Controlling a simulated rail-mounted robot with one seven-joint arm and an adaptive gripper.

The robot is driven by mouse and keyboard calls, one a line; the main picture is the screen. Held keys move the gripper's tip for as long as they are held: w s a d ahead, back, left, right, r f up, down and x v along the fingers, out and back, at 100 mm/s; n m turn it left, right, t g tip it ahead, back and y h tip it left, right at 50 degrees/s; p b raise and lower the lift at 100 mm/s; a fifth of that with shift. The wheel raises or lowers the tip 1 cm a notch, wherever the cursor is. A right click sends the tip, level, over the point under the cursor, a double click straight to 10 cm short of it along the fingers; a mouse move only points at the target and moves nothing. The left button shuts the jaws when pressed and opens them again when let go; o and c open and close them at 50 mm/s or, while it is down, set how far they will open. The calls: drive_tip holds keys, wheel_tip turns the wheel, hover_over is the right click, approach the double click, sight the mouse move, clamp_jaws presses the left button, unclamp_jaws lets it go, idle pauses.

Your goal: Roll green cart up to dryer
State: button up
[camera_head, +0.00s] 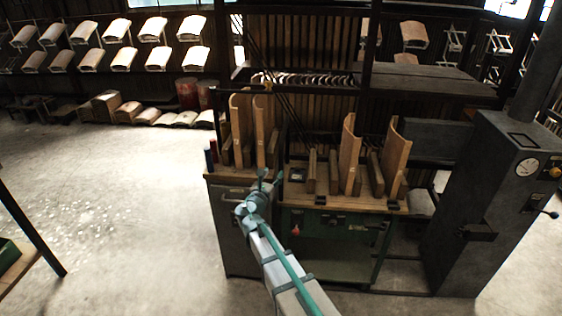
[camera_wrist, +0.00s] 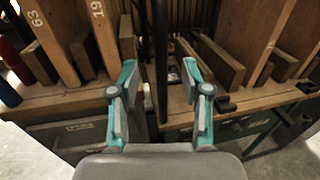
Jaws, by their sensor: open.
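My gripper (camera_head: 268,176) is over the front of the workbench, between its left and right sections. In the wrist view my gripper (camera_wrist: 159,66) is open, with a thin dark upright bar (camera_wrist: 160,50) in line with the gap; I cannot tell how far beyond the fingers it is. The bench's right section has a green front (camera_head: 345,222). A green box-like thing (camera_head: 8,252) is cut off at the left edge. I cannot tell whether either belongs to the green cart. No thing is clearly the dryer; a tall grey cabinet with a gauge (camera_head: 485,200) stands at the right.
Curved wooden boards (camera_head: 348,155) stand on the bench. Wooden pieces marked 63 and 19 (camera_wrist: 103,35) are left of my fingers. Racks of curved panels (camera_head: 155,30) and red drums (camera_head: 188,94) are at the back. The pale floor (camera_head: 110,200) at left is mostly clear.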

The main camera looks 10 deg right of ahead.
sight(280, 162)
drive_tip(key=p+x, duration=0.2)
drive_tip(key=x, duration=0.8)
drive_tip(key=shift+d+f, duration=0.1)
drive_tip(key=shift+c, duration=0.3)
clamp_jaws()
